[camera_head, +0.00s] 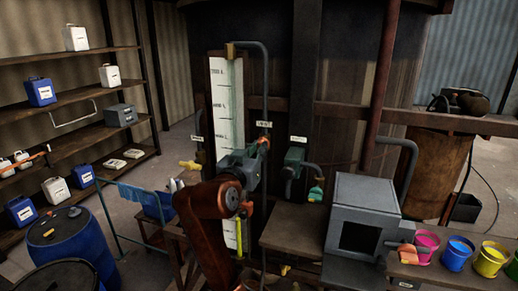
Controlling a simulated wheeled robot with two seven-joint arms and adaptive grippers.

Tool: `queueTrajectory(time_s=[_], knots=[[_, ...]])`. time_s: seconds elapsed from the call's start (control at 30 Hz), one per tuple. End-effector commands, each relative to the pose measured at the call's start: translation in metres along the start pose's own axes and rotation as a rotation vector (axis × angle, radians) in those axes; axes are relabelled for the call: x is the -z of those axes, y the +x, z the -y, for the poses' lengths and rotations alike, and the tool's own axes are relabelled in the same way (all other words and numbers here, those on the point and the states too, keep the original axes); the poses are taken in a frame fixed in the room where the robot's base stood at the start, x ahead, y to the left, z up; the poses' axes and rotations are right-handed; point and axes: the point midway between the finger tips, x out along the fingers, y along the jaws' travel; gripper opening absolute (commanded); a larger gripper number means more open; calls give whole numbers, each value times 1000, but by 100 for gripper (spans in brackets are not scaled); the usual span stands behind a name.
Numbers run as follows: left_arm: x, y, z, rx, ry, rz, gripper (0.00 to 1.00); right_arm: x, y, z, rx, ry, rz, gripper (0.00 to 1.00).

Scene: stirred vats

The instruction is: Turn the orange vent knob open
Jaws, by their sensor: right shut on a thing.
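The orange vent knob (264,142) sits under a small white label on the front of the big dark vat, right of the white level scale. My right arm rises from the bottom centre, and its grey right gripper (257,152) reaches up to the knob from the lower left. The gripper is shut on the knob, with its fingers partly covering it. How far the knob is turned cannot be told at this size. My left gripper is out of view.
A white level scale (226,110) and a grey pipe (265,80) stand close by. A teal valve (293,160) is to the right. A grey box (362,220) and coloured buckets (456,254) stand at right, blue drums (70,245) and shelves at left.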

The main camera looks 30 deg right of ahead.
Motion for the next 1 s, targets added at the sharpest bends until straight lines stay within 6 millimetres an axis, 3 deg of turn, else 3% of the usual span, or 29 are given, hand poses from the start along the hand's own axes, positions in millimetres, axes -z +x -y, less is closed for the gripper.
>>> queueTrajectory(time_s=[0.43,0.47,0.7,1.0], knots=[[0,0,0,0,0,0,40,2,0,1,2,-12,-4,0],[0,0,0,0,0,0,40,2,0,1,2,-12,-4,11],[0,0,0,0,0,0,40,1,0,0,1,-11,-2,28],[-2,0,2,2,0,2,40,0,-1,0,0,-10,-2,28]])
